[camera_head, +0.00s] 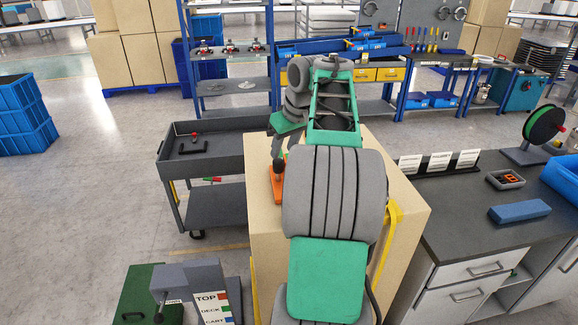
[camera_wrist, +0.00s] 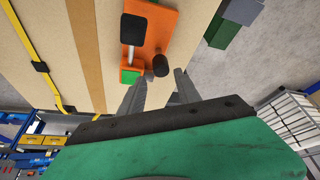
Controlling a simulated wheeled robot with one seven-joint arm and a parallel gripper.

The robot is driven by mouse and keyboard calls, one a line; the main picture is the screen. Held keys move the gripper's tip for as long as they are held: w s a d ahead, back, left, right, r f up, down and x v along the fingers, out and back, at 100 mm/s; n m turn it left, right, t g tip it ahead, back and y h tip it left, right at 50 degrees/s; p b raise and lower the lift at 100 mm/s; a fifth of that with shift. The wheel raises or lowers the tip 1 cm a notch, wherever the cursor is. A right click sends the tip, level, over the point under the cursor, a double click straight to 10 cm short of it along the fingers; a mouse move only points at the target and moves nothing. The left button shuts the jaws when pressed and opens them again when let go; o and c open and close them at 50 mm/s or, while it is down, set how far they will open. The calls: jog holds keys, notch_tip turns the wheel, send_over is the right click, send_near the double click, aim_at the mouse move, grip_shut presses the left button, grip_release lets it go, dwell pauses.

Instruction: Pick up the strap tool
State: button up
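The strap tool (camera_head: 277,185) is orange with dark parts and lies on top of a large cardboard box (camera_head: 410,212). In the wrist view the strap tool (camera_wrist: 163,20) shows a black grip, a silver bar, a green patch and a black knob. My gripper (camera_head: 284,147) is over the box, just beyond the tool in the head view. In the wrist view my gripper (camera_wrist: 160,82) has its fingers apart with nothing between them, and the tool lies just beyond the fingertips. My arm hides part of the box top in the head view.
A yellow strap (camera_head: 391,228) runs over the box. A grey cart (camera_head: 215,140) stands left of it. A dark-topped workbench (camera_head: 460,215) at right holds a blue block (camera_head: 520,211) and a green spool (camera_head: 544,124).

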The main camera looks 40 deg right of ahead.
aim_at(278, 160)
jog(key=x, duration=0.7)
jog(key=shift+w+f, duration=0.25)
jog(key=shift+w, duration=0.05)
jog(key=shift+a, duration=0.1)
grip_shut()
jog(key=shift+r, duration=0.15)
dwell(0.8)
